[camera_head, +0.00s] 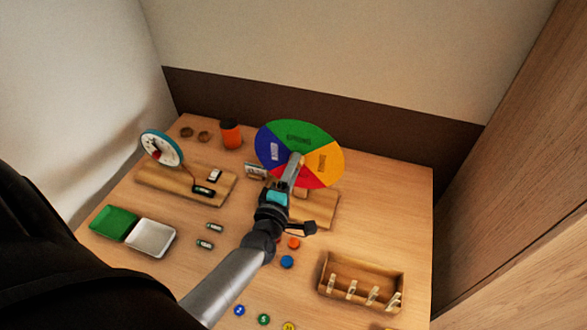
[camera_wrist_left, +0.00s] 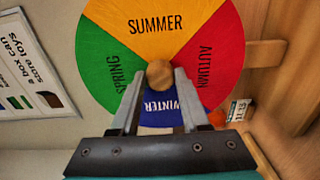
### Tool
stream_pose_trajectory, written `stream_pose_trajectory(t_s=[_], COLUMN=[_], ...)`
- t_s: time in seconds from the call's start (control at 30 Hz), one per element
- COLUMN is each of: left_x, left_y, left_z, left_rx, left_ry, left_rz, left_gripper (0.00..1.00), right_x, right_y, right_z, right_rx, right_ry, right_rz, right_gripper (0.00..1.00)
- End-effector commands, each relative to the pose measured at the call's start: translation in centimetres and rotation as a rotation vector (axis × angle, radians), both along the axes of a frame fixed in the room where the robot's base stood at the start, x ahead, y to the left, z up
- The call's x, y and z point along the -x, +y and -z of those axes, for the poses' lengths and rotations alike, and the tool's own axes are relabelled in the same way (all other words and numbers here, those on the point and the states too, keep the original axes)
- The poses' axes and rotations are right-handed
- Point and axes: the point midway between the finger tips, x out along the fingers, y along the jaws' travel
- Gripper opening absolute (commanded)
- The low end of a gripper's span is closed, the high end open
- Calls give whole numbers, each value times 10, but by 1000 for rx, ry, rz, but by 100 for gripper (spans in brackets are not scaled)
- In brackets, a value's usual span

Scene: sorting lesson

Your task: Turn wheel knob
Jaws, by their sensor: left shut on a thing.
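The season wheel (camera_head: 299,135) stands upright on a wooden base (camera_head: 322,207) at the back of the table. In the head view its green sector is at the top, blue at left, yellow at right and red at the bottom. The wheel (camera_wrist_left: 160,25) also fills the left wrist view, with SPRING, SUMMER, AUTUMN and WINTER readable. My left gripper (camera_head: 296,158) is at the wheel's middle, shut on the round wooden knob (camera_wrist_left: 160,73). In the wrist view its fingers lie either side of the knob and partly cover the blue sector. My right gripper does not show.
A clock on a stand (camera_head: 162,149) and an orange cup (camera_head: 231,134) are left of the wheel. Green (camera_head: 113,222) and white (camera_head: 151,238) trays lie front left. A wooden box with cards (camera_head: 361,266) is at right. Small coloured discs lie near my arm.

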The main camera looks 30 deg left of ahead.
Motion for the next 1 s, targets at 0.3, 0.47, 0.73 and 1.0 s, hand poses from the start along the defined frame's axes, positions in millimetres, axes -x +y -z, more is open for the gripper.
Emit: stream_pose_trajectory(t_s=[0.3,0.47,0.73,1.0], left_x=[0,0,0,0], left_y=[0,0,0,0], left_z=[0,0,0,0], left_rx=[20,19,19,18], left_ry=[-4,-3,-3,-4], left_rz=[1,1,0,0], left_gripper=[0,0,70,75], right_x=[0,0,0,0], right_y=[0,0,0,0], right_z=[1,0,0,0], right_rx=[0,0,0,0], right_ry=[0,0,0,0], right_rz=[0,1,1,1], right_gripper=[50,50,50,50])
